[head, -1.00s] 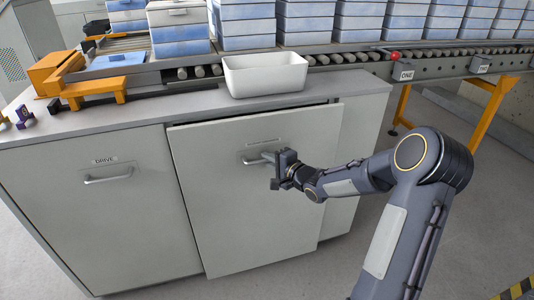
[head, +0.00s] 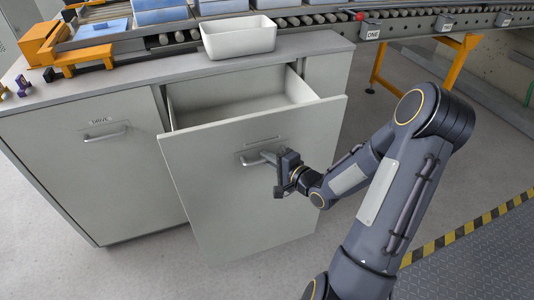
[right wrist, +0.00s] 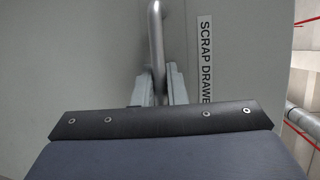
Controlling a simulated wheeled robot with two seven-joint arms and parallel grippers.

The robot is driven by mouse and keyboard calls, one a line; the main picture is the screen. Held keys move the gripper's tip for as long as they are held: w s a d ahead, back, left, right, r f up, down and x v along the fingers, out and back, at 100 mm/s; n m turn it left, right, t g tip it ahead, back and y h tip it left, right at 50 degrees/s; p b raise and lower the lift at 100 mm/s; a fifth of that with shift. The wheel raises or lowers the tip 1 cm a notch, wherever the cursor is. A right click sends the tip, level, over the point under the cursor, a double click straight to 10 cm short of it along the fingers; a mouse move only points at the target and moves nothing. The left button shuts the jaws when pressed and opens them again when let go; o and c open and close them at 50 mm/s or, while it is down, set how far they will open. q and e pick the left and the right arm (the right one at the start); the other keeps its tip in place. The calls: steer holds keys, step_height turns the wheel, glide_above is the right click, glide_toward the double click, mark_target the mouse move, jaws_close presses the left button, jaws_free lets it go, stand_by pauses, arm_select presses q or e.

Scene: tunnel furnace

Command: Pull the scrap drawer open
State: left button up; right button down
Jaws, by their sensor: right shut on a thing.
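The scrap drawer (head: 250,170) is a tall grey front in the cabinet, pulled partway out. Its open top shows a pale interior that looks empty. My right gripper (head: 276,160) is shut on the drawer's bar handle (head: 257,158). In the right wrist view the two fingers (right wrist: 158,88) close around the metal handle (right wrist: 155,35), beside the label "SCRAP DRAWER" (right wrist: 205,60). My left gripper does not show.
A white bin (head: 238,38) stands on the counter above the drawer. A "DRIVE" door (head: 85,175) with its own handle is at the left. A roller conveyor (head: 400,22) runs behind. Floor in front is clear, with a yellow-black stripe (head: 460,232) at right.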

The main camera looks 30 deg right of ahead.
steer(key=shift+s, duration=0.1)
steer(key=c, duration=1.8)
jaws_free()
steer(key=shift+o, duration=0.2)
steer(key=p+v, duration=0.1)
steer(key=v, duration=0.6)
steer(key=shift+s, duration=0.4)
steer(key=shift+r, duration=0.1)
